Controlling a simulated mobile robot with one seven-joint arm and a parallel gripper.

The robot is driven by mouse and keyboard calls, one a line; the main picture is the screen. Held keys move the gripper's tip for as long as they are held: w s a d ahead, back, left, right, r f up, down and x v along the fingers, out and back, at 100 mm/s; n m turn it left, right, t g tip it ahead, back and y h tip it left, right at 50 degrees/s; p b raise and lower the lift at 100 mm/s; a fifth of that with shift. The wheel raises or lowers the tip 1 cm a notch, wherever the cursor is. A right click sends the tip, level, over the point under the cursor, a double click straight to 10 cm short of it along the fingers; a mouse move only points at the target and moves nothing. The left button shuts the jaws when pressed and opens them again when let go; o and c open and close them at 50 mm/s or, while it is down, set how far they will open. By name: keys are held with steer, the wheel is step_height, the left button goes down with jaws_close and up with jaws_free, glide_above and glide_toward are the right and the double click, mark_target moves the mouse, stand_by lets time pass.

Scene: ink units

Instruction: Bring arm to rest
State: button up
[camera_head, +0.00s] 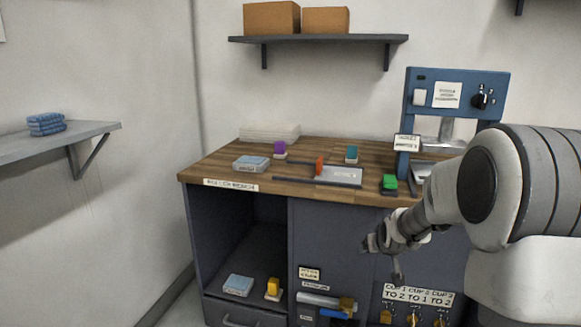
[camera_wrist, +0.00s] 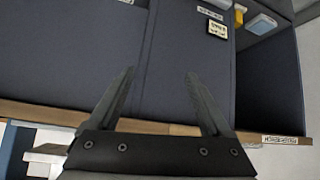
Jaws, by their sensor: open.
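My gripper (camera_head: 381,242) hangs in front of the dark cabinet (camera_head: 340,238), below the worktop edge, at the end of my arm on the right of the head view. In the wrist view my gripper (camera_wrist: 158,80) shows two dark fingers spread apart with nothing between them. The cabinet front (camera_wrist: 180,60) lies beyond the fingers, and the picture is turned upside down. I cannot tell the exact gap between fingertips and cabinet.
The wooden worktop (camera_head: 215,172) carries a green-topped block (camera_head: 389,184), a grey plate (camera_head: 340,177) and a blue press (camera_head: 412,130). A wall shelf (camera_head: 85,140) stands left; the floor between is clear.

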steer(key=s+a+r+g, duration=0.1)
steer(key=s+a+r, duration=0.1)
steer(key=s+r, duration=0.45)
steer(key=s+a+r+g, duration=0.1)
steer(key=s+a+r, duration=0.25)
steer(key=s, duration=0.65)
steer(key=s+a+r+g+y, duration=0.1)
steer(key=s, duration=0.9)
steer(key=s+a+r+g, duration=0.1)
steer(key=s+a, duration=0.1)
steer(key=s, duration=0.8)
step_height(320, 180, up, 27)
steer(key=p, duration=2.8)
steer(key=shift+d+r+p, duration=0.2)
steer(key=shift+p, duration=0.1)
